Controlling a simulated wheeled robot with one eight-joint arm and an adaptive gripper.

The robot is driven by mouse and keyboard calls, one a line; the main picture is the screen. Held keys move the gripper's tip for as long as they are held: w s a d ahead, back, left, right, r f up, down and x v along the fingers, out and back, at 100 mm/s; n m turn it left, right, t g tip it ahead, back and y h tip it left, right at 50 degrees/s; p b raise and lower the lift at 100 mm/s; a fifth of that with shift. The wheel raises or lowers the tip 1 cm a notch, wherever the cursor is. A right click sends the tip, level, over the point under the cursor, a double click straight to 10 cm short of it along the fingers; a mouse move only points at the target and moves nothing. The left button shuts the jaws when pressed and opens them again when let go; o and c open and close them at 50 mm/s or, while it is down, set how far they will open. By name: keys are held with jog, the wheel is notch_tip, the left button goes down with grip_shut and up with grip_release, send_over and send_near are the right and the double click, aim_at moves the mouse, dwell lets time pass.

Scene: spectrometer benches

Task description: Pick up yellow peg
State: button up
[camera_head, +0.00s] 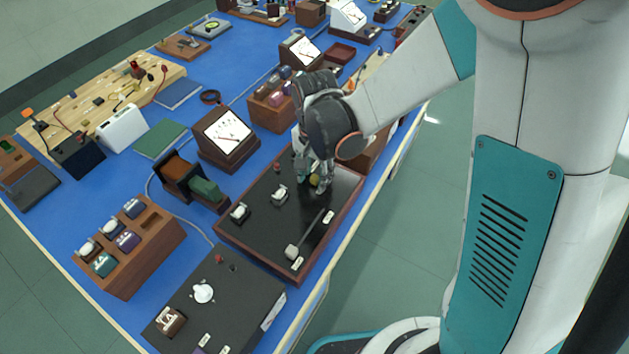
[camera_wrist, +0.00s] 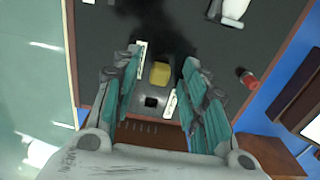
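The yellow peg (camera_wrist: 160,74) is on the dark panel (camera_wrist: 105,25), between the two fingers of my gripper (camera_wrist: 160,85) in the wrist view. A gap shows on each side of it, so the fingers are open and apart from it. In the head view the yellow peg (camera_head: 315,180) shows as a small yellow spot at my gripper (camera_head: 313,175), partly hidden by the fingers. My gripper points down over the far right part of the wood-framed panel (camera_head: 262,225).
A red post (camera_wrist: 246,78) stands to the right. White-topped parts (camera_head: 280,193) and a lever (camera_head: 305,238) stand on the panel. A meter box (camera_head: 228,140) is behind it.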

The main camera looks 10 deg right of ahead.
jog(key=shift+c, duration=0.6)
grip_shut()
jog(key=shift+r, duration=0.2)
